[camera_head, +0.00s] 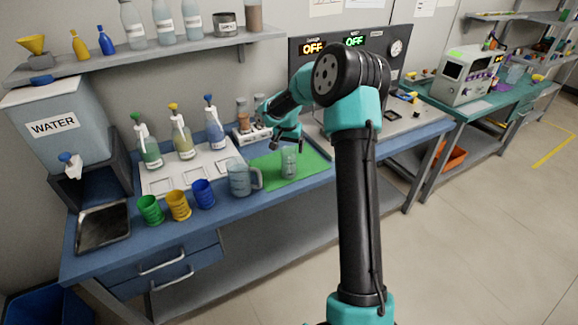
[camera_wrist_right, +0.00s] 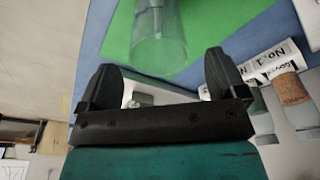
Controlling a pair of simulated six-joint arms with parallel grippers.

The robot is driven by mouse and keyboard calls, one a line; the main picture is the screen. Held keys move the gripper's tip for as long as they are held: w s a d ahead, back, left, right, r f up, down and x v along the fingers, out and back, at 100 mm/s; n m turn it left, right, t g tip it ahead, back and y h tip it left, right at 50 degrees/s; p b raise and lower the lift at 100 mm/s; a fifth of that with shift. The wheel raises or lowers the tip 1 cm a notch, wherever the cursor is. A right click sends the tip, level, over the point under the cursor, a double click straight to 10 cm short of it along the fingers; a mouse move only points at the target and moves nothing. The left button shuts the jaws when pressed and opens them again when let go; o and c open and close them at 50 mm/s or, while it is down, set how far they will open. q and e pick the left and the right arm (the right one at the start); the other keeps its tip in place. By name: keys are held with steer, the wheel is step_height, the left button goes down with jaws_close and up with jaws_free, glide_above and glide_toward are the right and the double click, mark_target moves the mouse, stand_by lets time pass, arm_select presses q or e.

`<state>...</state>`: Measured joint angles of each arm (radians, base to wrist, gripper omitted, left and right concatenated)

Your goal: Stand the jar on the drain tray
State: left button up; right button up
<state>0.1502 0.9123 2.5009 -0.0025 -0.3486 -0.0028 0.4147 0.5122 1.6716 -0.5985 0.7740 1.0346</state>
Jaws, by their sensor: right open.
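A clear glass jar (camera_head: 289,163) stands on the green mat (camera_head: 312,168) on the blue bench. In the right wrist view the jar (camera_wrist_right: 158,45) lies just beyond the fingertips, roughly in line with the gap between them. My right gripper (camera_head: 286,143) is open and empty, close above and behind the jar. It also shows in the wrist view (camera_wrist_right: 160,66). The drain tray (camera_head: 104,227) is a dark, shallow metal-rimmed tray at the bench's left end, below the water dispenser's tap, and looks empty. My left gripper is not in view.
A clear measuring jug (camera_head: 240,179) stands left of the mat. Green (camera_head: 151,210), yellow (camera_head: 179,205) and blue (camera_head: 203,194) cups line the front edge towards the tray. Pump bottles (camera_head: 183,145) stand behind on a white rack. Corked vials (camera_head: 242,112) stand near my gripper.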

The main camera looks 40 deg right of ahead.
steer(key=shift+w+d+f, duration=0.1)
steer(key=shift+d+f, duration=0.05)
steer(key=shift+f, duration=1.15)
steer(key=shift+d+f, duration=0.15)
steer(key=shift+f, duration=1.1)
steer(key=shift+c, duration=0.5)
steer(key=c, duration=1.3)
steer(key=shift+r, duration=0.15)
steer(key=shift+r, duration=1.6)
steer(key=s+a, duration=0.3)
steer(key=a, duration=0.1)
steer(key=s+a+r, duration=0.1)
steer(key=s+a, duration=0.2)
steer(key=s, duration=0.1)
steer(key=s+a, duration=0.4)
steer(key=shift+a+r, duration=0.25)
steer(key=shift+a, duration=0.05)
